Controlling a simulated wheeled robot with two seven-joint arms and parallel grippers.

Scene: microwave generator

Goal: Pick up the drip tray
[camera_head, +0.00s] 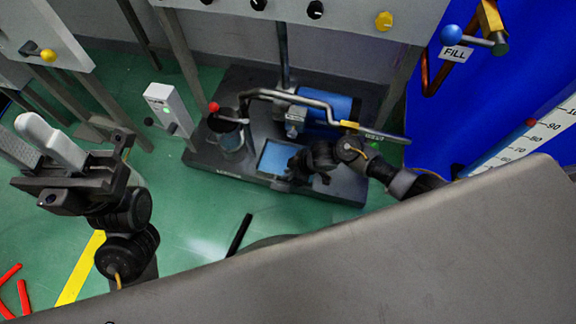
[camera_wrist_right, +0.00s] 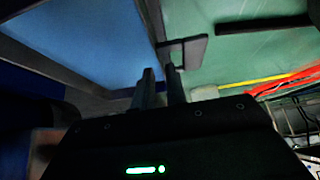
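The drip tray (camera_head: 276,158) looks like the blue rectangle with a dark rim, set in the front of the generator's dark base. In the right wrist view, a large blue surface with a dark rim (camera_wrist_right: 85,35) fills the upper left. A dark loop-shaped handle (camera_wrist_right: 201,50) sticks out from its right edge. My right gripper (camera_head: 298,166) is at the tray's right side. In the wrist view its fingers (camera_wrist_right: 160,76) point at the rim beside the handle, with a narrow gap between them; contact is unclear. My left gripper (camera_head: 42,143) is raised at the far left, fingers apart, empty.
A bent metal pipe (camera_head: 318,102) and a blue cylinder (camera_head: 328,108) stand behind the tray. A red-knobbed lever (camera_head: 214,107) and a white switch box (camera_head: 170,109) are to its left. A grey surface (camera_head: 420,265) covers the lower right. Green floor (camera_head: 190,215) is mostly clear at front left.

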